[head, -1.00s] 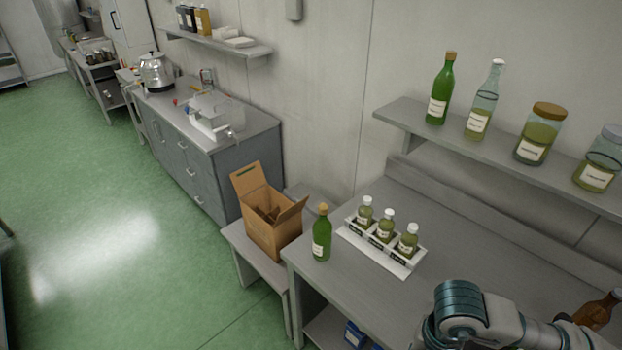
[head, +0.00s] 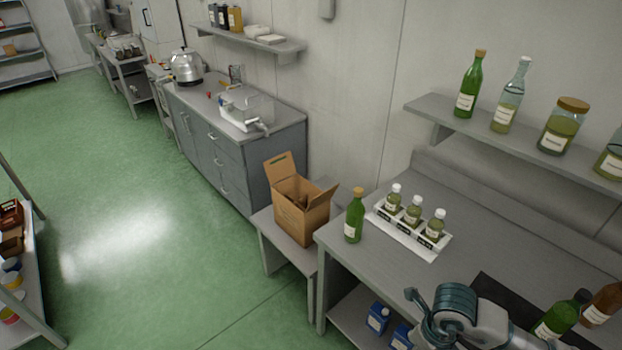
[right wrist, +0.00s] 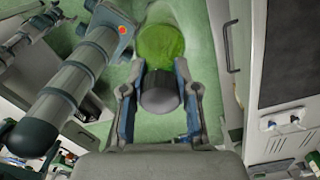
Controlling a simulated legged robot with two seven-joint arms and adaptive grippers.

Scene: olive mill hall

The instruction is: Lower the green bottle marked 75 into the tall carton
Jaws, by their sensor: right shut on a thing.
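The tall carton (head: 291,222) is brown, with its top flaps open, and stands on a low grey bench left of the steel table in the head view. Brown dividers show inside. In the right wrist view my right gripper (right wrist: 160,98) is shut on the dark grey capped end of a green bottle (right wrist: 160,44), whose round green body shows beyond the cap over the green floor. No number can be read on it. In the head view only a link of my right arm shows at bottom right; that gripper and the held bottle are out of frame. My left gripper is in neither view.
A cork-topped green bottle (head: 354,218) stands at the table's left corner, close to the carton. Beside it is a white rack (head: 405,240) of small bottles. A dark-capped green bottle (head: 557,319) and a brown bottle (head: 600,305) stand near a black mat (head: 507,299). Floor is open left.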

